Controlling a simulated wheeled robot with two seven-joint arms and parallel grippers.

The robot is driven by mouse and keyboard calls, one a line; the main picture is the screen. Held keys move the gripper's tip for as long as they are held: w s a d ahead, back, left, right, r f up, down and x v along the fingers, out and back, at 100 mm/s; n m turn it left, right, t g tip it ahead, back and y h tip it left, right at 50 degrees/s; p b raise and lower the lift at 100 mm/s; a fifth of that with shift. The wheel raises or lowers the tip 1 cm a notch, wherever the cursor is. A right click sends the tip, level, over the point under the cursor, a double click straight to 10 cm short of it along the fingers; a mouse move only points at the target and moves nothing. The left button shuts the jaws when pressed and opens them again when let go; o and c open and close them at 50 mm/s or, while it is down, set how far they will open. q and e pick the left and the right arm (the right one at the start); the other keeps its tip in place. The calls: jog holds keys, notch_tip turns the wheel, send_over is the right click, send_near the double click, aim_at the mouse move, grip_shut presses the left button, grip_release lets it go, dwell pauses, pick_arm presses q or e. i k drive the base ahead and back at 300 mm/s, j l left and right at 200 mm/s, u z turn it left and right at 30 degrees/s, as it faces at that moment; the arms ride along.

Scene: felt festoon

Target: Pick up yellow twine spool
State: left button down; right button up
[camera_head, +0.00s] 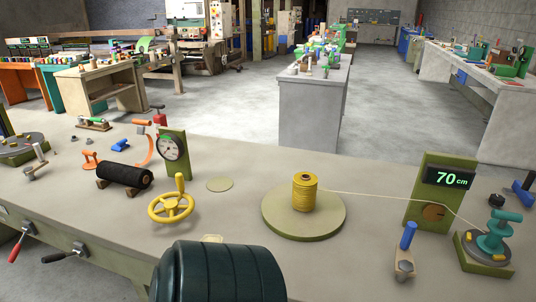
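The yellow twine spool (304,192) stands upright on a round olive disc (275,221) near the middle of the workbench in the head view. A thin pale strand runs from it to the right, past the display stand, toward a teal spindle (495,233) on a green base. Neither of my grippers is in view, and nothing touches the spool.
A green stand with a "70 cm" display (445,178) and a blue-handled tool (406,250) are right of the disc. A yellow handwheel (171,206), a dial gauge (173,150) and a black roll (124,174) are left. A dark green ribbed form hides the bottom middle.

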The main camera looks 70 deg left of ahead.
aim_at(305, 183)
jog(key=u, duration=2.05)
jog(key=k, duration=0.1)
